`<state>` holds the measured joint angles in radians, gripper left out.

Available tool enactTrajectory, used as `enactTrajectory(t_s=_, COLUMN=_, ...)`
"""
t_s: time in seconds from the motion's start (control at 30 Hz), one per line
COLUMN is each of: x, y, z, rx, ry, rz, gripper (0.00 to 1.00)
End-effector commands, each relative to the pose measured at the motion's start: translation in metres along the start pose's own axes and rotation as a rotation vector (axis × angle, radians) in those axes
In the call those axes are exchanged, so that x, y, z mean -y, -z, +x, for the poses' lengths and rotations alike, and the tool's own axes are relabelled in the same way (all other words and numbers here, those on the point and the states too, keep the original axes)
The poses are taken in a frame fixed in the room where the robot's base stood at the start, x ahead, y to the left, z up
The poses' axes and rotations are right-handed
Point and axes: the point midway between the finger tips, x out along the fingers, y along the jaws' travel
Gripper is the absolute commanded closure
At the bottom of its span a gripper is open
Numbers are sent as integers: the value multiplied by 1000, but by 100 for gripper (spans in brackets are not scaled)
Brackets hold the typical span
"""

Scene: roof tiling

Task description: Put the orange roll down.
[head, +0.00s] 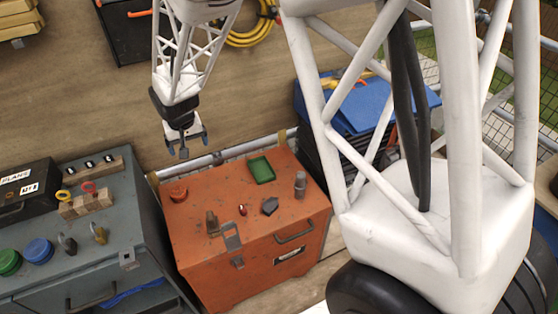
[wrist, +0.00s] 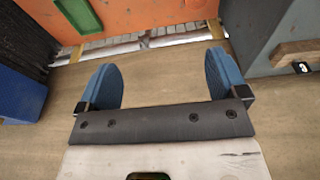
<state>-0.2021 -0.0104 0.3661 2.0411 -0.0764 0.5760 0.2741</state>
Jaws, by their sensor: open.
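The orange roll (head: 178,190), a short round reddish-orange piece, sits on the back left part of the orange chest's lid (head: 215,200) in the head view. My gripper (head: 186,150) is open and empty. It hangs above and behind the chest, apart from the roll. In the wrist view my blue fingers (wrist: 160,65) are wide apart with only floor between them.
The lid also holds a green tray (head: 261,169), a grey cylinder (head: 300,184), a dark block (head: 269,206) and small parts. On the left a grey chest (head: 125,215) bears a blue roll (head: 38,250) and a green roll (head: 9,262). Wooden floor (head: 90,110) behind is clear.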

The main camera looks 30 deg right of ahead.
Motion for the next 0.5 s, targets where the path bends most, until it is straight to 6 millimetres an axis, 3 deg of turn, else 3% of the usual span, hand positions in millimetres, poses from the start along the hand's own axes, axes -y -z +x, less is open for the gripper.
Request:
enactTrajectory(t_s=0.03, x=-8, y=-7, z=-16, rx=-7, ry=0, rz=3, gripper=8)
enactTrajectory(t_s=0.2, x=-30, y=-33, z=-61, rx=-16, ry=-1, rz=5, gripper=8)
enactTrajectory(t_s=0.5, x=-65, y=-91, z=-126, rx=-26, ry=-2, rz=9, gripper=8)
